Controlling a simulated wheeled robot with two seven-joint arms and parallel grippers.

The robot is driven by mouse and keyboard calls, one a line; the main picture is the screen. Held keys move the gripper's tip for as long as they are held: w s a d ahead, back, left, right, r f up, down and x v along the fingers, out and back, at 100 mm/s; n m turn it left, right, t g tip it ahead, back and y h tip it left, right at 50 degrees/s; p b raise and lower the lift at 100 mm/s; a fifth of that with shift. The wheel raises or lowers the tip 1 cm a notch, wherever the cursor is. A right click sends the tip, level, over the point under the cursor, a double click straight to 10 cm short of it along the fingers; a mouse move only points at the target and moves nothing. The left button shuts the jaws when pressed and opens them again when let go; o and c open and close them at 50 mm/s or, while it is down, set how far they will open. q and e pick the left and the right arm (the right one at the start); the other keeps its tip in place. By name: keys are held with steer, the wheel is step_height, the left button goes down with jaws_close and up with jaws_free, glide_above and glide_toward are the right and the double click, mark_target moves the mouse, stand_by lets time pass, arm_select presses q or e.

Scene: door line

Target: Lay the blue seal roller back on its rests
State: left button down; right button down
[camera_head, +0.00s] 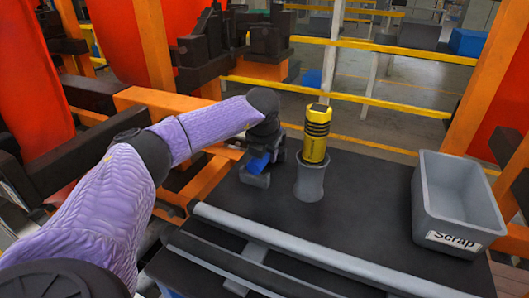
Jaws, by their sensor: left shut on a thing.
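My left arm comes in from the left, and its dark gripper (262,172) is at the left end of the black bench top. The gripper is shut on the blue seal roller (257,164). Only a small blue patch of the roller shows between the dark gripper parts; the rest is hidden. I cannot make out the roller's rests, nor whether the roller touches anything below it. My right gripper is not in view.
A yellow and black tool (316,135) stands upright in a grey cup (309,179), close right of my left gripper. A grey Scrap bin (458,202) stands at the right. The black bench top (362,205) is clear between them. A grey bar (300,247) runs along the front.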

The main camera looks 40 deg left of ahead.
arm_select(q)
steer(key=shift+f, duration=0.2)
steer(key=shift+c, duration=0.9)
jaws_free()
